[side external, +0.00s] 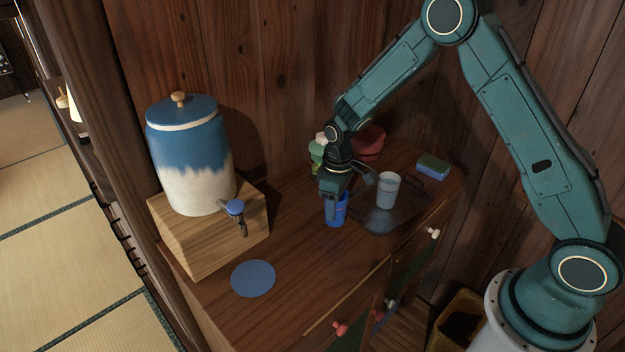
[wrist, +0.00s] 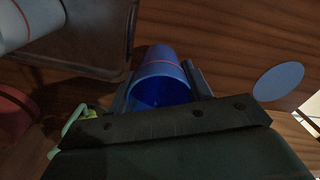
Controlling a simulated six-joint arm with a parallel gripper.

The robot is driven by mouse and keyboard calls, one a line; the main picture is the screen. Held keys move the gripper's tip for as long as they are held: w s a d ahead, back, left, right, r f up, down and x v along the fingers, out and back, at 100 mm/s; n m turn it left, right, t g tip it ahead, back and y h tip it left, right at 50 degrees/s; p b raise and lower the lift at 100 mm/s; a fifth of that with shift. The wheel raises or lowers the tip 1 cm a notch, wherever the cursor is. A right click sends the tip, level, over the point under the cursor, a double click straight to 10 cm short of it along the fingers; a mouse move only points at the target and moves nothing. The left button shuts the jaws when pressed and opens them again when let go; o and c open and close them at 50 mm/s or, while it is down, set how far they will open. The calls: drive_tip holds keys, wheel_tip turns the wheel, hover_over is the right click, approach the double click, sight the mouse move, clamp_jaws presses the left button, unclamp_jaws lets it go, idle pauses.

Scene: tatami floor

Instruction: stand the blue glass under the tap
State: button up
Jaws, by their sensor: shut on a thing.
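The blue glass (side external: 337,211) is upright at the middle of the cabinet top, left of a dark tray. My gripper (side external: 336,198) is shut on it from above. In the wrist view the blue glass (wrist: 163,76) sits between the two fingers of my gripper (wrist: 160,88). Whether its base touches the wood is hard to tell.
A white cup (side external: 388,190) stands on the dark tray (side external: 381,220). A sponge (side external: 433,166) lies behind right. A red bowl (side external: 369,141) and a green item (side external: 316,156) are behind my gripper. The wood between glass and mat is clear.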

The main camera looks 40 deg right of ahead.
drive_tip(key=shift+f, duration=0.9)
drive_tip(key=shift+f, duration=0.1)
drive_tip(key=o, duration=1)
drive_tip(key=shift+o, duration=0.2)
wheel_tip(320, 180, up, 12)
drive_tip(key=shift+r, duration=0.2)
